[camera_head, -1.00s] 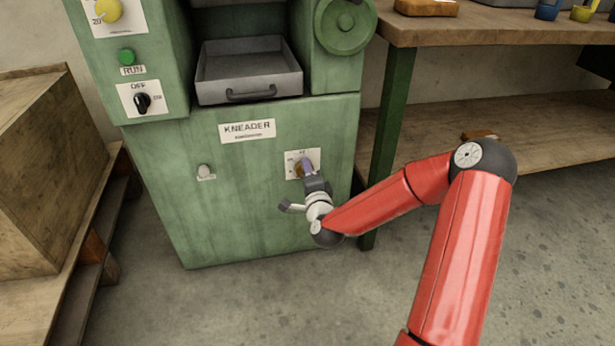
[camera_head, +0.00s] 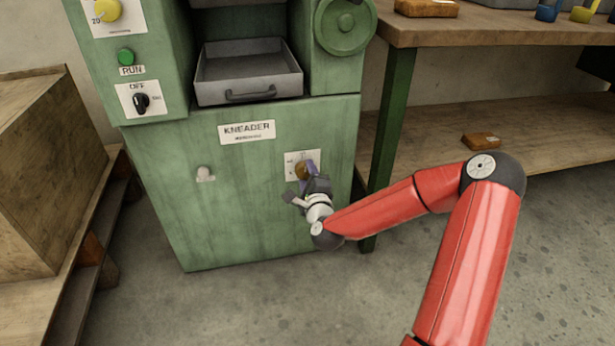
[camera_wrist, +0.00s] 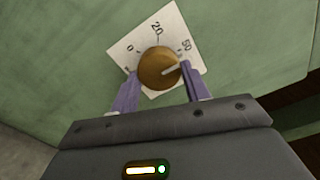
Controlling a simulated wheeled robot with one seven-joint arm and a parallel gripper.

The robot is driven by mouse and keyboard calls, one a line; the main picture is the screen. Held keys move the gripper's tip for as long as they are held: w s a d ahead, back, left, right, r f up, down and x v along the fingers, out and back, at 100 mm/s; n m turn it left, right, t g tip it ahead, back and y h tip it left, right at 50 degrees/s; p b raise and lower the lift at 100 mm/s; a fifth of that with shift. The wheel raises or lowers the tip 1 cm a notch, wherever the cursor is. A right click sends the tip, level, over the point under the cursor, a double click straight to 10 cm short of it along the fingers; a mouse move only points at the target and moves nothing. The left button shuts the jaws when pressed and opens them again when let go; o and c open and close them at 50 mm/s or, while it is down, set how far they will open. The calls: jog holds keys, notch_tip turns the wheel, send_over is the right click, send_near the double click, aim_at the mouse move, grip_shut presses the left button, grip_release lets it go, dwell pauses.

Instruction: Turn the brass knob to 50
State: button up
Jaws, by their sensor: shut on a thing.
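The brass knob (camera_head: 301,171) sits on a white dial plate (camera_head: 290,158) on the green kneader's front panel. In the wrist view the brass knob (camera_wrist: 156,69) shows face-on, and the dial plate (camera_wrist: 172,20) carries marks reading 0, 20 and 50. The knob's pale pointer line points to the right and slightly up, a little below the 50 label. My gripper (camera_wrist: 160,77) is shut on the knob, with one purple finger on each side of it. In the head view my gripper (camera_head: 308,177) reaches the knob from below right and partly hides it.
The kneader (camera_head: 235,200) also bears a small light-coloured knob (camera_head: 204,173), a green RUN button (camera_head: 125,56), a black switch (camera_head: 141,102) and a yellow knob (camera_head: 107,10). A wooden workbench (camera_head: 480,30) stands to the right. A wooden crate (camera_head: 45,170) stands left.

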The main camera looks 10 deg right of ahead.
jog(key=shift+f, duration=0.1)
jog(key=o, duration=1)
jog(key=s, duration=0.7)
jog(key=shift+s+p, duration=0.3)
jog(key=shift+s, duration=0.1)
